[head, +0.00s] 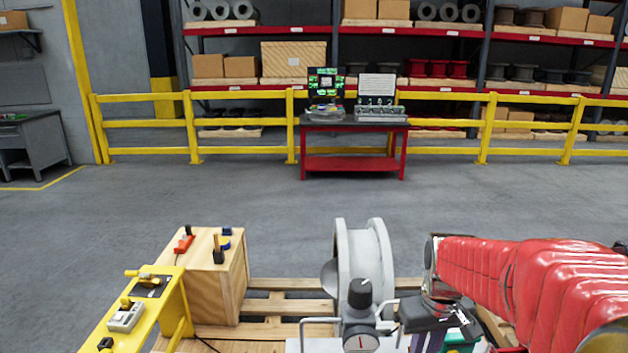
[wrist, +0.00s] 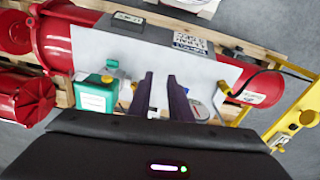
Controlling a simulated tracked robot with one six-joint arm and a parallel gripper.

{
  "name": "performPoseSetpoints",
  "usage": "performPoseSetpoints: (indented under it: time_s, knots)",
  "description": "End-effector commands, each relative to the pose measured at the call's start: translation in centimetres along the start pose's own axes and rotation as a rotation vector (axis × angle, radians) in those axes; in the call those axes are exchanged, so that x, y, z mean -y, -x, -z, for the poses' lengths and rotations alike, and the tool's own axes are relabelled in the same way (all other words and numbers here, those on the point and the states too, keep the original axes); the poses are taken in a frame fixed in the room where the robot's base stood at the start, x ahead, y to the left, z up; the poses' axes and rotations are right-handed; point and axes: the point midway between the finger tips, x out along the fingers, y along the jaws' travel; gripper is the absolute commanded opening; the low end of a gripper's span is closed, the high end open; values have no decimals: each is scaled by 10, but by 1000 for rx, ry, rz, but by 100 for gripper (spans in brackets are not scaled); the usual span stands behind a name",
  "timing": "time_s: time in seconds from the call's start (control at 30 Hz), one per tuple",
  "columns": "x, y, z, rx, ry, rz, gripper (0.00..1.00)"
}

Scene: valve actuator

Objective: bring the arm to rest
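My arm, in a red ribbed cover (head: 530,280), reaches in from the right of the head view. My gripper (wrist: 161,78) points down over the valve actuator in the wrist view. Its two dark fingers stand a little apart, with pale panel showing between them and nothing held. Whether the fingers touch anything is unclear.
A wooden pallet (head: 290,284) carries a grey flanged wheel (head: 365,260) and a wooden box (head: 215,275) with small handles. A yellow control stand (head: 140,310) is at front left. Open floor lies beyond, up to a red table (head: 350,128) and yellow railing (head: 240,96).

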Motion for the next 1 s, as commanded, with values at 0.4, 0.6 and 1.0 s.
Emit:
performPoseSetpoints:
  time_s: [0.4, 0.6, 1.0]
  knots:
    - [33, 39, -61, -114, -133, -11, 18]
    - [46, 52, -88, -175, -160, -10, 18]
    - [68, 79, -131, -318, -126, -9, 18]
